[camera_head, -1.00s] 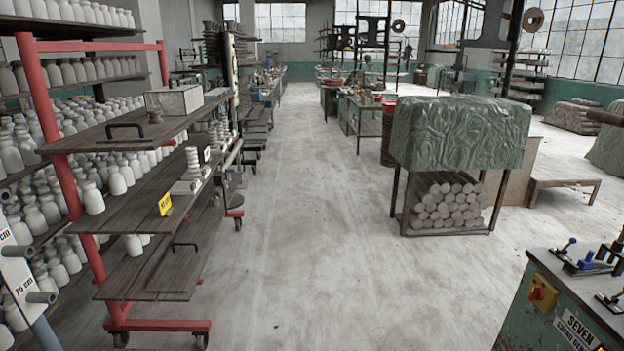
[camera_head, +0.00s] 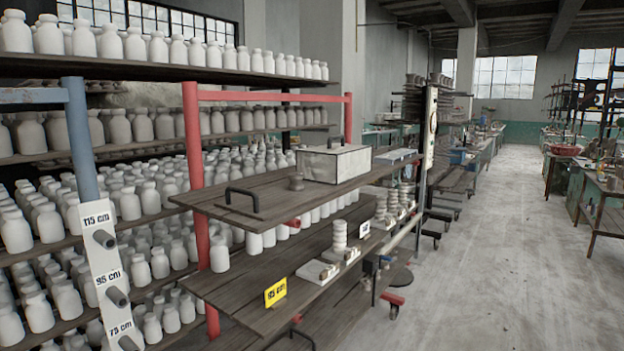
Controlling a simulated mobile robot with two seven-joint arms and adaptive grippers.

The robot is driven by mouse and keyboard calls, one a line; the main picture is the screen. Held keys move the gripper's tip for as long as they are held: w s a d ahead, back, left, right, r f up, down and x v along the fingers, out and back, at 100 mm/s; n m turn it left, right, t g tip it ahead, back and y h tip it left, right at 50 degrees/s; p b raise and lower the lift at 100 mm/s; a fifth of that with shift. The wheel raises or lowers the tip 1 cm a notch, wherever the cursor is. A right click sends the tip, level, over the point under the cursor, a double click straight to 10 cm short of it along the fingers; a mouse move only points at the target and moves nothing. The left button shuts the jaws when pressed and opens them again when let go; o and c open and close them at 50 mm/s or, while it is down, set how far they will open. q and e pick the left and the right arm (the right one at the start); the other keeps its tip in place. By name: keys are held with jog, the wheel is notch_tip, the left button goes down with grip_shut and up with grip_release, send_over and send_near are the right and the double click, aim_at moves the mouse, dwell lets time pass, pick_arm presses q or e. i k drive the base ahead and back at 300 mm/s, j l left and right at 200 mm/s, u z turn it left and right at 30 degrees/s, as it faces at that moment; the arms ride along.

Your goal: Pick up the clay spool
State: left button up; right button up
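Neither of my grippers is in view.
White bottles (camera_head: 130,204) crowd the shelves at the left, beside a blue post with a height scale (camera_head: 108,262). The pale floor (camera_head: 480,270) at the right is clear.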

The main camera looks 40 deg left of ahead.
aim_at(295, 185)
jog(key=i+l+u, duration=0.1)
jog(key=i+u, duration=0.25)
jog(key=i+l+u, duration=0.2)
jog(key=i+u, duration=0.2)
jog(key=i+l+u, duration=0.35)
jog(key=k+j, duration=0.05)
jog(key=j, duration=0.05)
